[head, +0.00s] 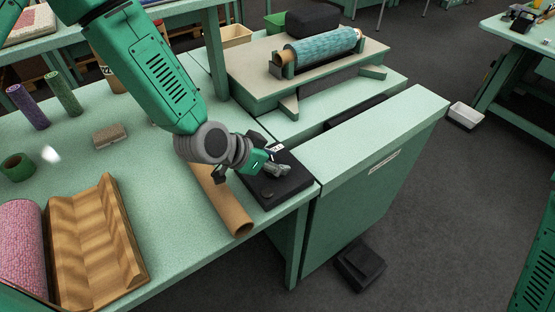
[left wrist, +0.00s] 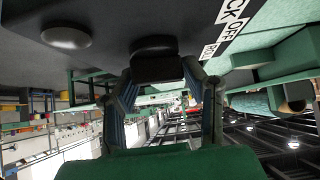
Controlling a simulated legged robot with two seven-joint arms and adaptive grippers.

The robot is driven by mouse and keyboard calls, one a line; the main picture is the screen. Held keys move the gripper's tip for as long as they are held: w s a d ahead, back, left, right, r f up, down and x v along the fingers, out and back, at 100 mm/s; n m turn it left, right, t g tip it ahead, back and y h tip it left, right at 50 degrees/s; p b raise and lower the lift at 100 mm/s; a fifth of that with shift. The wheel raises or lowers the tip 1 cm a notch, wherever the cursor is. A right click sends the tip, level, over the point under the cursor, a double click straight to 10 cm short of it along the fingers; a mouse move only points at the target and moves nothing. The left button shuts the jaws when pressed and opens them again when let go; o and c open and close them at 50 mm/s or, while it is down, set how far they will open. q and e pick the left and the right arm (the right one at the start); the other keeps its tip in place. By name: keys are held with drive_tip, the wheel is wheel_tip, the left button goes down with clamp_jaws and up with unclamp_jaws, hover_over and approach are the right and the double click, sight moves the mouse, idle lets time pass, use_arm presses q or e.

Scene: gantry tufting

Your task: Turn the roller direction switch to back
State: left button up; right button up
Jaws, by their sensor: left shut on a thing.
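The black control box (head: 272,188) sits at the front right corner of the green table in the head view. My left gripper (head: 281,168) is over its top, with the arm coming down from the upper left. In the left wrist view, the dark switch knob (left wrist: 155,62) stands out from the box face between the fingertips of my left gripper (left wrist: 162,75), which is shut on it. A white label strip (left wrist: 228,25) beside it reads partly "CK", "OFF" and "ROL". The knob's pointing direction cannot be told. My right gripper is out of view.
A cardboard tube (head: 222,203) lies just left of the box. A grooved wooden cradle (head: 95,240) and a pink roll (head: 20,240) are at front left. A blue roll (head: 322,47) rests on a stand behind. A round grey button (left wrist: 66,37) is on the box.

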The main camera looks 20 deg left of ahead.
use_arm(q)
drive_tip(key=shift+s+a+f, duration=0.1)
drive_tip(key=shift+s+f, duration=0.25)
drive_tip(key=shift+s, duration=0.05)
idle(0.5)
drive_tip(key=o, duration=1.2)
drive_tip(key=shift+c, duration=0.2)
drive_tip(key=shift+w+a+r, duration=0.1)
drive_tip(key=shift+r, duration=0.05)
drive_tip(key=shift+a+r, duration=0.15)
drive_tip(key=v, duration=1.1)
drive_tip(key=shift+a+r, duration=0.15)
drive_tip(key=shift+a, duration=0.1)
